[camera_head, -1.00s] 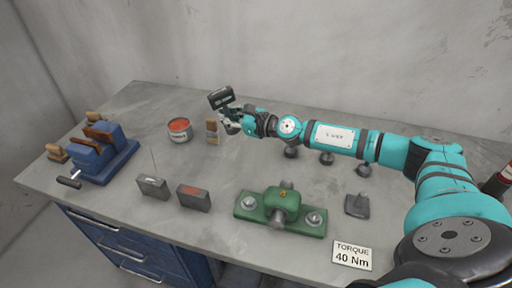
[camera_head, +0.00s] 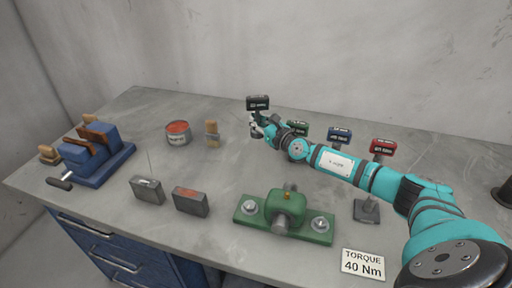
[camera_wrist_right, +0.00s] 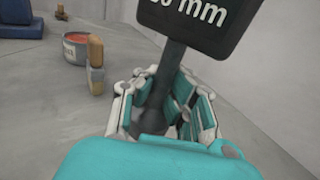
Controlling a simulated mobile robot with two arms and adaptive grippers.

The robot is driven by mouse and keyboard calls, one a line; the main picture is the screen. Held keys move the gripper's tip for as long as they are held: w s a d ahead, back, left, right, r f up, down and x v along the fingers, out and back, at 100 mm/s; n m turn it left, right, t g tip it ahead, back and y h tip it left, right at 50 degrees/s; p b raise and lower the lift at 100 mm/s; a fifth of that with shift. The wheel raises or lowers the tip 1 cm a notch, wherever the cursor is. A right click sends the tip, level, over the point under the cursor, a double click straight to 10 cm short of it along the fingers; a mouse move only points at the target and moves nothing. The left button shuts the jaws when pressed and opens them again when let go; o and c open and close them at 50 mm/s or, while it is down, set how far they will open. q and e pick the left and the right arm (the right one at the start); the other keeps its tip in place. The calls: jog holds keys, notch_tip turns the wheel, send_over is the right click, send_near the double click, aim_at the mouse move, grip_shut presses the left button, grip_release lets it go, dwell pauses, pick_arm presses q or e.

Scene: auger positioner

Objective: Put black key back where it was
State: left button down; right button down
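The black key (camera_head: 258,103) has a black rectangular head with white lettering. It stands upright in my right gripper (camera_head: 256,128) at the back middle of the bench. In the right wrist view, its head (camera_wrist_right: 198,22) is cut off at the top and partly reads "mm". Its dark shaft (camera_wrist_right: 170,65) runs down between the fingers of my right gripper (camera_wrist_right: 168,105), which are closed around it. The key's lower end is hidden, so I cannot tell whether it touches anything below. My left gripper is out of view.
Green (camera_head: 299,127), blue (camera_head: 340,135) and red (camera_head: 383,146) keys stand in a row behind my right arm. A dark stand (camera_head: 367,211) is in front of it. A green fixture (camera_head: 284,213), brush (camera_head: 212,134), red-topped can (camera_head: 178,134) and blue vise (camera_head: 97,152) are also on the bench.

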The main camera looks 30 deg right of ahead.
notch_tip(320, 180, down, 6)
jog(key=b, duration=0.3)
jog(key=shift+f, duration=0.25)
jog(key=shift+f, duration=0.25)
jog(key=c, duration=1.5)
grip_release()
jog(key=shift+r, duration=0.1)
